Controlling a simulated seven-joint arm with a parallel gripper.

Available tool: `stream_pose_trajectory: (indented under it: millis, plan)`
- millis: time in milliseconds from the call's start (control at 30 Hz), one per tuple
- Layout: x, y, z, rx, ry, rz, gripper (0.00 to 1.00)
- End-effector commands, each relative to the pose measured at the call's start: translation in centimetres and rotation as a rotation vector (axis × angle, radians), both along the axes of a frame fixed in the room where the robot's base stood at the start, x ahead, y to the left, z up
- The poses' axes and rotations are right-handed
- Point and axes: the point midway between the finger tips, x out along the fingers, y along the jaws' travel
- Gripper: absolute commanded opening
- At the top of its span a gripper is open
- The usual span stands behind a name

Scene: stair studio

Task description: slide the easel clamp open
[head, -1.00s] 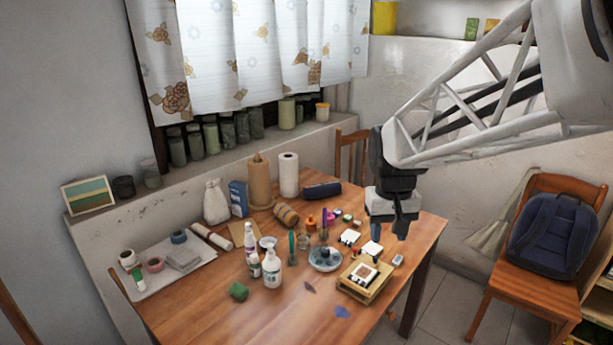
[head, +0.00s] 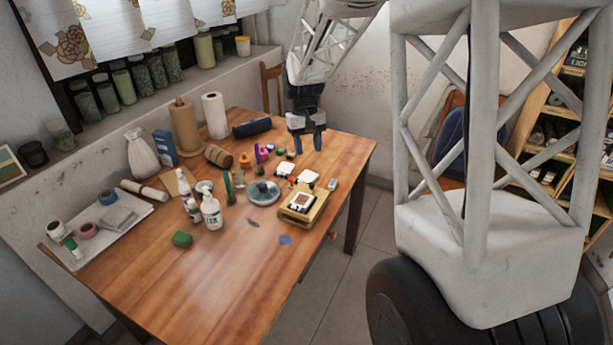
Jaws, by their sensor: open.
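A small light-wood stand (head: 318,202), which looks like the easel, lies low near the table's right edge. A small white-framed picture (head: 303,201) with a dark middle rests on it. A clamp cannot be made out clearly at this size. My gripper (head: 308,143) points down above the far right part of the table, beyond the stand and apart from it.
A dark roll (head: 252,127) lies near my gripper. The near part of the wooden table (head: 240,290) is mostly clear.

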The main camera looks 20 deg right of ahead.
Motion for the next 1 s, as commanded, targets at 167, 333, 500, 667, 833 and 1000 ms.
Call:
stream_pose_trajectory:
  millis: [167, 333, 500, 667, 833, 1000]
  plan:
    - [2.9, -0.9, -2.9, 0.004, 0.041, 0.001, 0.45]
    - [5.5, -1.7, -5.7, 0.007, 0.08, 0.001, 0.45]
    - [7.8, -2.6, -8.7, 0.012, 0.117, 0.002, 0.45]
    - [9.4, -3.3, -11.0, 0.015, 0.144, 0.002, 0.45]
    - [10.3, -3.6, -12.2, 0.016, 0.159, 0.003, 0.45]
    - [10.5, -3.7, -12.4, 0.017, 0.161, 0.003, 0.45]
